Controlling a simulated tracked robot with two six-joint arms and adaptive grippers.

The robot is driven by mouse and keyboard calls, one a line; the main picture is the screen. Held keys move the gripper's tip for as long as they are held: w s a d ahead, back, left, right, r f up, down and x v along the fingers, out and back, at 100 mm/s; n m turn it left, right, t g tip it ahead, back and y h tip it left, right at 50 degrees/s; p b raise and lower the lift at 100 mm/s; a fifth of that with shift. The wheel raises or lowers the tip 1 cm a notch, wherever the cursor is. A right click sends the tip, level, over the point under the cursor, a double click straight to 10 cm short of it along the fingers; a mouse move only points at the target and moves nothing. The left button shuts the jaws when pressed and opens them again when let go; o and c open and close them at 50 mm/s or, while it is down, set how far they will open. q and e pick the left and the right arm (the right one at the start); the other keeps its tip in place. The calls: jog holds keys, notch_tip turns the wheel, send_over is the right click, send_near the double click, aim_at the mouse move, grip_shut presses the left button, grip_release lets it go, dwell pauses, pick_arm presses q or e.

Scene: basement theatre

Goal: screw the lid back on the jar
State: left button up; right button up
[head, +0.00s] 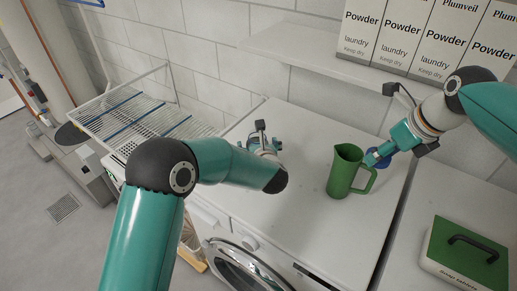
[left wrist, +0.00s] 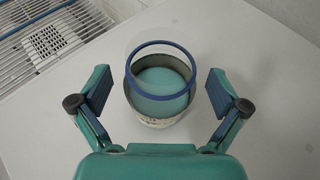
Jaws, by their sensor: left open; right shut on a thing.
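The jar (left wrist: 160,112) stands upright and lidless in the left wrist view, with a blue ring around its open mouth and teal contents inside. My left gripper (left wrist: 159,92) is open, with one finger on each side of the jar and a gap at both sides. In the head view my left gripper (head: 264,143) is over the back left of the white top, mostly hidden by my own arm; I cannot make out the jar there. My right gripper (head: 382,156) is shut on a round blue lid (head: 377,161), just right of the green jug and partly hidden.
A green jug (head: 341,172) stands close beside my right gripper on the white machine top (head: 310,225). A green box with a black handle (head: 463,255) lies at the right. A wire rack (head: 140,118) is at the left. Powder boxes (head: 410,35) stand on the shelf (head: 290,50) above.

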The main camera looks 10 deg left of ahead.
pick_arm(q)
jog(key=c, duration=1.4)
jog(key=shift+r, duration=0.15)
